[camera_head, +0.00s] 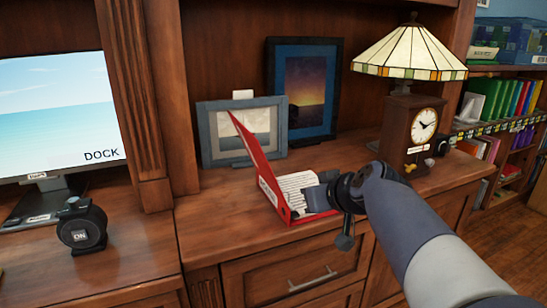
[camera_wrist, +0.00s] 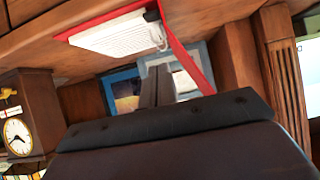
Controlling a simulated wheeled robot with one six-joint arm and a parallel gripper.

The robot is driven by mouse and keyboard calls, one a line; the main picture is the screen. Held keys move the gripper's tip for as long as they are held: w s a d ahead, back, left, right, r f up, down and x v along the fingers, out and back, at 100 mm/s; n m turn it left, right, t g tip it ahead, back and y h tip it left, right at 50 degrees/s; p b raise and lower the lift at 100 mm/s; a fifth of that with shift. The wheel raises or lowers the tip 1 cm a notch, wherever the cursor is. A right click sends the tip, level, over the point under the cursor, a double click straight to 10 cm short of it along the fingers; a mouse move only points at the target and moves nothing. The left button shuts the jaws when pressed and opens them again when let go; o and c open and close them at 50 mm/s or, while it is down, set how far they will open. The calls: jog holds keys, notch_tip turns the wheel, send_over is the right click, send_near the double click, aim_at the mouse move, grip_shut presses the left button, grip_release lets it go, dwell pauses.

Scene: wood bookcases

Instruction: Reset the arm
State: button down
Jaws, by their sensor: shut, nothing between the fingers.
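My arm (camera_head: 405,225) reaches in from the lower right over the wooden cabinet top. My gripper (camera_head: 318,195) is at the right side of an open red binder (camera_head: 262,160) with white pages, overlapping it in the head view; whether they touch I cannot tell. In the wrist view the gripper's fingers (camera_wrist: 157,86) are together with nothing between them. The binder (camera_wrist: 185,55) shows at the top of that tilted view, its pages beyond the fingers.
Behind the binder stand a grey-blue picture frame (camera_head: 205,135) and a dark blue frame (camera_head: 277,75). A clock (camera_head: 412,120) under a stained-glass lamp (camera_head: 408,52) stands right, close to my arm. A monitor (camera_head: 60,120) and a black round device (camera_head: 82,228) are left.

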send_over(294, 214)
notch_tip(294, 214, down, 3)
jog(key=shift+w+r, duration=0.1)
jog(key=shift+r, duration=0.05)
jog(key=shift+r+p, duration=0.15)
jog(key=shift+p, duration=0.8)
jog(key=shift+g+p, duration=0.3)
jog(key=shift+p, duration=0.1)
jog(key=f+p, duration=0.1)
jog(key=p, duration=0.3)
jog(key=shift+g+h+p, duration=0.3)
jog(key=shift+g+p, duration=0.1)
jog(key=shift+p, duration=0.55)
jog(key=shift+f+b, duration=0.2)
jog(key=shift+b, duration=0.1)
jog(key=shift+f+b, duration=0.25)
jog(key=shift+b, duration=0.95)
jog(key=b, duration=0.2)
jog(key=shift+r+t+b, duration=0.2)
jog(key=shift+t+b, duration=0.1)
jog(key=b, duration=0.4)
jog(key=shift+r+t, duration=0.4)
